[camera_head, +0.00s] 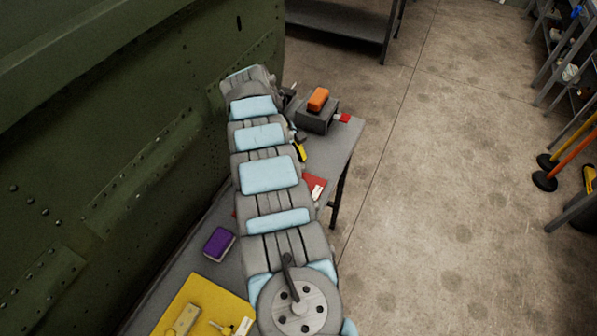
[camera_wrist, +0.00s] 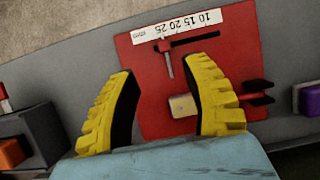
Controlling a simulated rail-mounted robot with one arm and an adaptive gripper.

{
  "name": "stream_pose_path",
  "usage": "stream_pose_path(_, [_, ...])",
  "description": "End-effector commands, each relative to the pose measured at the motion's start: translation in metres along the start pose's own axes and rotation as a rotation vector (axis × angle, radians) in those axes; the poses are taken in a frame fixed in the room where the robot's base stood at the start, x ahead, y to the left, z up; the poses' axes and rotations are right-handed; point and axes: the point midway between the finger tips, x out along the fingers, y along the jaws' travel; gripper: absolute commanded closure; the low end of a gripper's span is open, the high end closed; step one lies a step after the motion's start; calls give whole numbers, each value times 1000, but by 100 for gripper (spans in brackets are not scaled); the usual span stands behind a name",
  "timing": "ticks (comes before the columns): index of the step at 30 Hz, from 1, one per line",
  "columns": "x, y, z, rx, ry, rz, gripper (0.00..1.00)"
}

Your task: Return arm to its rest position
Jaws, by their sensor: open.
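My gripper (camera_wrist: 161,110) shows in the wrist view as two yellow ridged fingers, spread apart with nothing held between them. My grey and light-blue arm stretches over the grey table (camera_head: 345,150) in the head view. In that view the gripper is mostly hidden behind the arm; only a bit of yellow shows. The arm covers most of the red mat (camera_head: 313,186) there.
A dark box (camera_head: 317,119) with an orange block (camera_head: 318,99) stands at the table's far end. A purple block (camera_head: 218,243) and a yellow mat (camera_head: 195,305) lie nearer. The green riveted fuselage (camera_head: 110,140) rises close on the left. Open floor (camera_head: 440,200) is to the right.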

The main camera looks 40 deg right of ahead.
Motion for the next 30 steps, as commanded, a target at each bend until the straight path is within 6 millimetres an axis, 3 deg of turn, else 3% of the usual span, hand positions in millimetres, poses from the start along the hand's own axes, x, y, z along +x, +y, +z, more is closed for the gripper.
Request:
stream_pose_path(23, [-7, 0, 0, 1, 2, 1, 52])
stream_pose_path(26, [-6, 5, -5, 11, 26, 19, 52])
stream_pose_path(30, [-6, 27, -23, 54, 126, 93, 52])
